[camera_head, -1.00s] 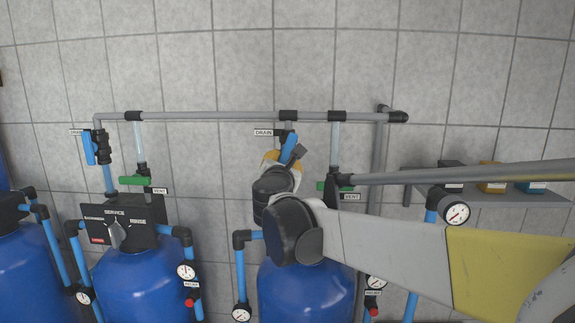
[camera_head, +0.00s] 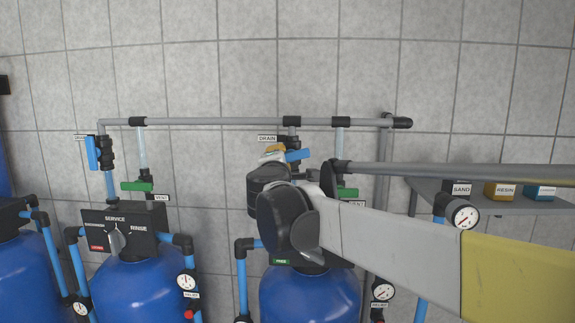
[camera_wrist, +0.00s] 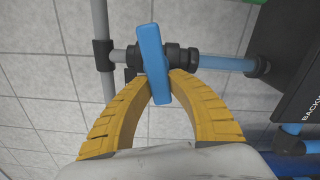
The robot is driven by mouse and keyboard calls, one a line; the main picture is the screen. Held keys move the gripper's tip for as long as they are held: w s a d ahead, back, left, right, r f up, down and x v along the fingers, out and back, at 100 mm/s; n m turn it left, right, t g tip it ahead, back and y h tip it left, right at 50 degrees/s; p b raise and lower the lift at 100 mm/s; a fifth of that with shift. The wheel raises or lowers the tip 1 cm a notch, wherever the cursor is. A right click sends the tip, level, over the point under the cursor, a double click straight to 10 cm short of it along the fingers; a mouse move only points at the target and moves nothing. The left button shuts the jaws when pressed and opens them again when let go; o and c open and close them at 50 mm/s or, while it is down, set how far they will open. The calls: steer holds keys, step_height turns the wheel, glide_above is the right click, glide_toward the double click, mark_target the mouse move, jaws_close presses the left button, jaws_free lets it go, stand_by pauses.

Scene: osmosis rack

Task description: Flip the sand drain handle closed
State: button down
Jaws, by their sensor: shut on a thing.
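The blue drain handle (camera_head: 298,156) of the right-hand tank sits on its black valve just below the DRAIN label (camera_head: 267,138). In the head view it lies close to level, partly hidden by my arm. In the wrist view the handle (camera_wrist: 151,55) crosses the grey and black pipe almost at a right angle. My gripper (camera_wrist: 158,78) has its yellow fingers closed around the lower part of the handle. In the head view little of the gripper (camera_head: 274,153) shows behind my wrist.
A similar blue drain handle (camera_head: 92,153) stands upright at the left tank. A green vent handle (camera_head: 347,192) is just right of my wrist. A grey pipe (camera_head: 220,121) runs above. A shelf (camera_head: 485,205) with small boxes, one labelled SAND (camera_head: 461,188), is at right.

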steer(key=shift+r+m, duration=0.3)
steer(key=shift+m, duration=1.1)
steer(key=c, duration=1.2)
jaws_free()
steer(key=shift+c, duration=0.2)
steer(key=s, duration=1.2)
steer(key=shift+a, duration=0.25)
